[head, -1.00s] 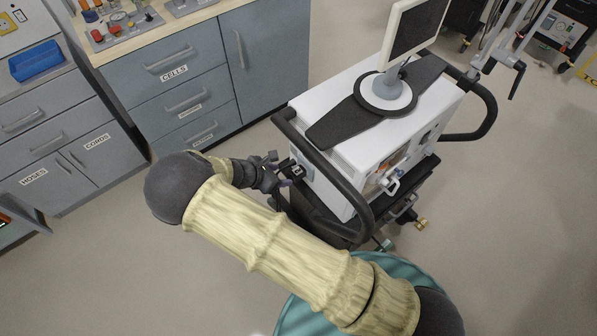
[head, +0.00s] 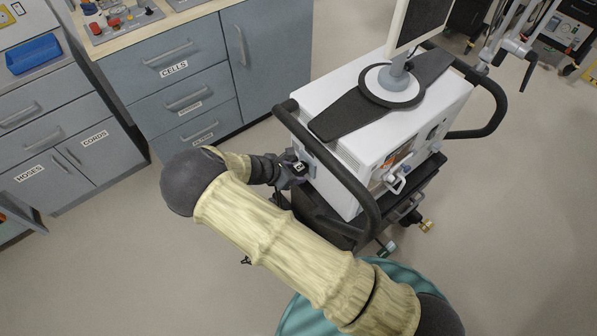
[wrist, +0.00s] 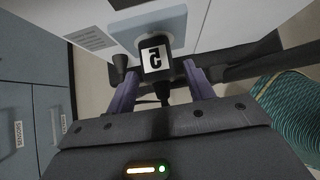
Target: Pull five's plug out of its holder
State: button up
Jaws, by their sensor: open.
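Five's plug (wrist: 154,55) is a black block with a white label reading 5, upside down in the wrist view. It sits in its holder (wrist: 125,35), a grey-blue plate on the white side of the ventilator (head: 340,100). In the head view the plug (head: 300,167) shows at the ventilator's left side. My gripper (wrist: 160,74) is open, its purple fingers on either side of the plug's lower part. I cannot tell whether they touch it. A black cord hangs below the plug between the fingers. In the head view my gripper (head: 288,176) is partly hidden.
The ventilator's black handle bar (head: 335,165) runs close to my gripper. A blue-grey cabinet (head: 185,75) stands to the left, with clear floor between. A small dark thing (head: 246,260) shows by my arm. A teal ribbed surface (wrist: 290,110) lies at right in the wrist view.

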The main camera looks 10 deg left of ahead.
jog(key=shift+w, duration=0.1)
dwell(0.6)
jog(key=shift+c, duration=0.4)
jog(key=shift+a, duration=0.15)
jog(key=c, duration=0.7)
grip_shut()
